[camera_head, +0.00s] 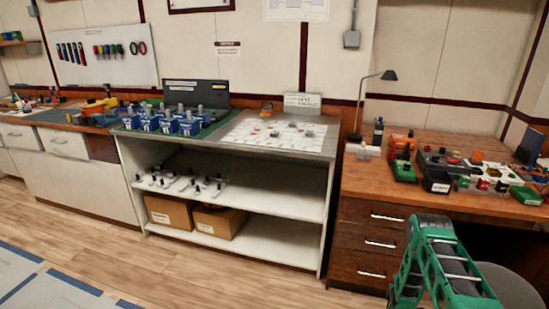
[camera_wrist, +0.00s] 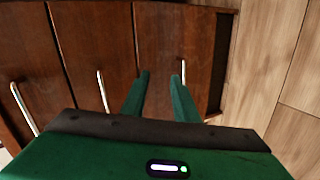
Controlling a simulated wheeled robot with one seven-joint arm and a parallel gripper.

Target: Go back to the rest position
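My gripper (camera_wrist: 159,77) shows in the wrist view with its two dark green fingers apart and nothing between them. Beyond it is the brown drawer front (camera_wrist: 160,40) with metal handles. One handle (camera_wrist: 183,58) lines up behind the right finger; the view does not show clearly how far apart they are. In the head view my green arm rises at the lower right, in front of the wooden desk (camera_head: 362,187). The gripper's fingers cannot be made out there.
A white shelf unit (camera_head: 130,165) stands at the centre left, with blue breaker blocks (camera_head: 168,127) on top and cardboard boxes (camera_head: 218,222) below. A grey rounded seat (camera_head: 515,287) is at the lower right. The wooden floor (camera_head: 150,270) in front of the shelf is clear.

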